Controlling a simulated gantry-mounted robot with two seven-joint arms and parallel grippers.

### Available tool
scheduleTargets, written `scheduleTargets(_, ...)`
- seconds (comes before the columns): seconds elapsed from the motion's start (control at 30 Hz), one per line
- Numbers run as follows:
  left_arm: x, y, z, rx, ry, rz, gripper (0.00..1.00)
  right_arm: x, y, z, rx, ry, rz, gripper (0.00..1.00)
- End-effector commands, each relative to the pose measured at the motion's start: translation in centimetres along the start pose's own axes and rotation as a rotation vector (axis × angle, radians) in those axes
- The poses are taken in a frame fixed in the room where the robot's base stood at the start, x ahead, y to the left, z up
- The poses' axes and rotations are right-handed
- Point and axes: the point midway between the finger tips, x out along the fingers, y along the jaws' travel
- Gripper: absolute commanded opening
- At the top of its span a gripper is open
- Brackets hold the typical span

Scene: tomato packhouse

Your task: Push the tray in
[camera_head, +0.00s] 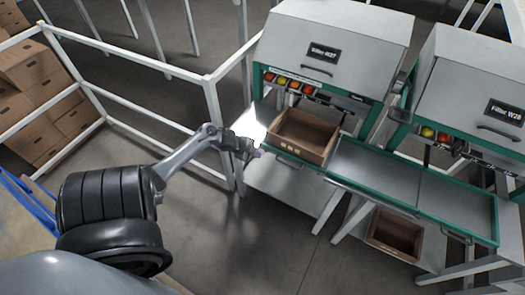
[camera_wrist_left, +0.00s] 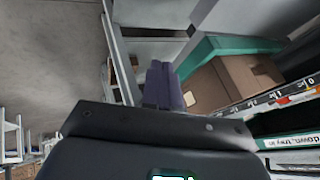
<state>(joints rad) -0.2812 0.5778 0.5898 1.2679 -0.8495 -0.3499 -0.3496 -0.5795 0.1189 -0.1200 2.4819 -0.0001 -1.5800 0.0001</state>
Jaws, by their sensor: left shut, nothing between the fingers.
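A gap seems to show between fingers and tray, but contact is hard to judge. My right gripper is not in view.
The filling machine W27 (camera_head: 325,37) stands behind the tray. A green-edged grey table (camera_head: 415,185) extends right toward the machine W28 (camera_head: 480,95). Another brown box (camera_head: 396,238) sits below it. White rails (camera_head: 150,68) and stacked cartons (camera_head: 32,80) stand at left. The floor between is clear.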

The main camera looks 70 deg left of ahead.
Motion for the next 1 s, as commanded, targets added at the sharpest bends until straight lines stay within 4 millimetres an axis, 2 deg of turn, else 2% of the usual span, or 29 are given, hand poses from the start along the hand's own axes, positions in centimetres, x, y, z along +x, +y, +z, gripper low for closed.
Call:
scheduleTargets(0.03, 1.3, 0.1, 0.0, -0.003, 0.002, -0.001, 0.00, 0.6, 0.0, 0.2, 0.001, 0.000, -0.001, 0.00)
scheduleTargets(0.1, 2.5, 0.1, 0.0, -0.002, 0.002, -0.001, 0.00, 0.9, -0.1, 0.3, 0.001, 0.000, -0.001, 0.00)
scheduleTargets(0.3, 3.2, -2.4, 0.0, 0.000, 0.000, -0.003, 0.00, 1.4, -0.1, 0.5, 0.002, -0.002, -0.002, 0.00)
scheduleTargets(0.6, 3.7, -3.5, 0.0, 0.001, -0.001, -0.001, 0.00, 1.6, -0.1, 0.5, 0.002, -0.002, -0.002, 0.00)
scheduleTargets(1.0, 3.8, -3.6, 0.0, 0.001, -0.001, -0.001, 0.00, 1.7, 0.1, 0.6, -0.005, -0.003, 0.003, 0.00)
